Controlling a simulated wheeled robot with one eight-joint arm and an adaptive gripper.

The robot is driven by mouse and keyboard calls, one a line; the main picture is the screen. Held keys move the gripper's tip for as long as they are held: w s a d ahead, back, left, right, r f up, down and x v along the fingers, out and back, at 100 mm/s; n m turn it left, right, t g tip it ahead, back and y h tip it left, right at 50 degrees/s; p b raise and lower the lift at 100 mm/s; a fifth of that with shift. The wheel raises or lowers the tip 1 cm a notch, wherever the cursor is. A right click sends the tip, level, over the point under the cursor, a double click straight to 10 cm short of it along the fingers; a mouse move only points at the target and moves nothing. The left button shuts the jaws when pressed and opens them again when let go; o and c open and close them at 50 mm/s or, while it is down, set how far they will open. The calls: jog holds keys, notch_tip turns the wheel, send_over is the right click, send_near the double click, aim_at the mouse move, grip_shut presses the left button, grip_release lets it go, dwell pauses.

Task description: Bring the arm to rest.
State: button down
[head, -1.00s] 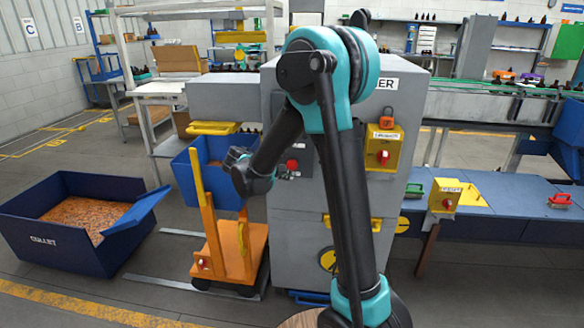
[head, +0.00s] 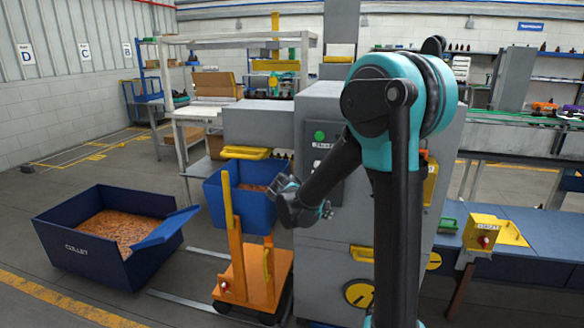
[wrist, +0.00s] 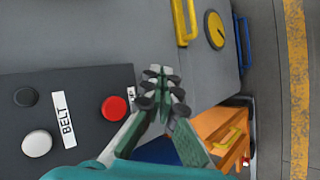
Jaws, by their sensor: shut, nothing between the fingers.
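My arm, teal and black, stands at the right of the head view and bends down to the left. My gripper (head: 325,211) hangs in front of the grey machine cabinet (head: 320,270), just right of the blue bin on the orange cart. In the wrist view my gripper (wrist: 163,80) has its fingertips together, with nothing between them. The wrist view also shows the cabinet's dark control panel (wrist: 75,85), with a red button (wrist: 114,108), a white button (wrist: 37,143) and a BELT label. My gripper appears apart from the panel.
An orange cart (head: 252,280) carries a blue bin (head: 240,210) close to my gripper. A dark blue CULLET box (head: 85,255) stands on the floor at left. A blue bench (head: 520,255) with a yellow box (head: 485,232) is at right. Floor between box and cart is clear.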

jog(key=s+d+f+m+g+y, duration=0.1)
jog(key=s+f+m+y, duration=0.3)
jog(key=s, duration=0.8)
jog(key=s+d+f+m+y, duration=0.1)
jog(key=s+f+m+y, duration=0.2)
jog(key=s, duration=1)
jog(key=shift+f+m+g+y, duration=0.4)
jog(key=shift+f+y, duration=0.1)
jog(key=shift+f, duration=0.4)
jog(key=c, duration=2.2)
grip_release()
jog(key=shift+d, duration=0.1)
